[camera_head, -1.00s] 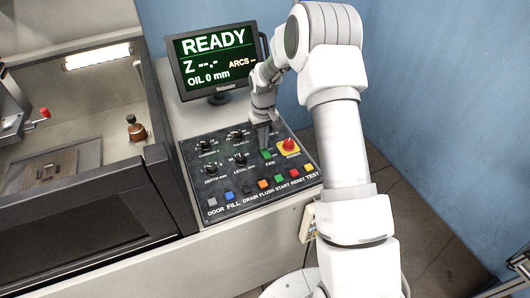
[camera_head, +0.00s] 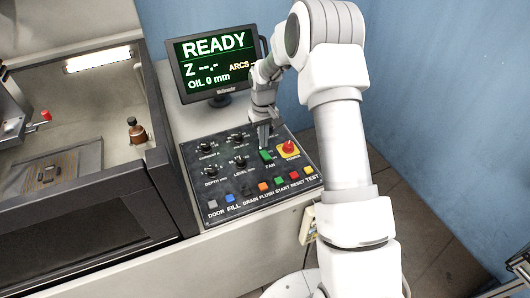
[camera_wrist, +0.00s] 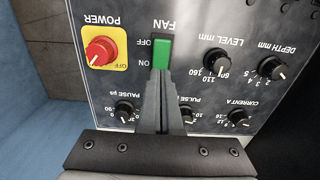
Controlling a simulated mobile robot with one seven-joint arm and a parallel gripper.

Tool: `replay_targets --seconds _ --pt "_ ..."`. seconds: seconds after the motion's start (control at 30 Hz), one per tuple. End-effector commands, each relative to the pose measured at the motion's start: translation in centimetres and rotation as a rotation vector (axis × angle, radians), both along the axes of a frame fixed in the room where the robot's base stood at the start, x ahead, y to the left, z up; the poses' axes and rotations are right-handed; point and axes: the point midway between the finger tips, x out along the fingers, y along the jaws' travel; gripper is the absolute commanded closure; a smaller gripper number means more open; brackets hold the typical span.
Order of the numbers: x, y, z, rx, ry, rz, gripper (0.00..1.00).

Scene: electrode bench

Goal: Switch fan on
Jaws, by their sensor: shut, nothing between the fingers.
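The fan switch (camera_head: 266,155) is a small green rocker on the black control panel (camera_head: 226,197), labelled FAN. In the wrist view the green rocker (camera_wrist: 162,53) stands beside the words OFF and ON, which appear upside down. My gripper (camera_head: 264,146) is shut and empty, with its fingers pointing down at the switch. In the wrist view the closed fingertips (camera_wrist: 161,74) are at the ON end of the rocker. I cannot tell whether they touch it. Which way the rocker is tilted is unclear.
A red power knob on a yellow plate (camera_head: 288,149) is close to the right of the switch. Black dials (camera_head: 239,161) lie to its left. A row of coloured buttons, including an orange one (camera_head: 263,187), runs along the front. The monitor (camera_head: 215,62) reads READY.

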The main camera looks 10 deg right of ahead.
Motion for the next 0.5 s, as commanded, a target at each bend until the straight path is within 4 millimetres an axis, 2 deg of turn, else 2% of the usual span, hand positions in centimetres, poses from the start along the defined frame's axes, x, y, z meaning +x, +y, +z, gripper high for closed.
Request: replay_targets --seconds 0.5 --pt "0.0 0.0 4.3 0.000 0.000 0.001 1.00"
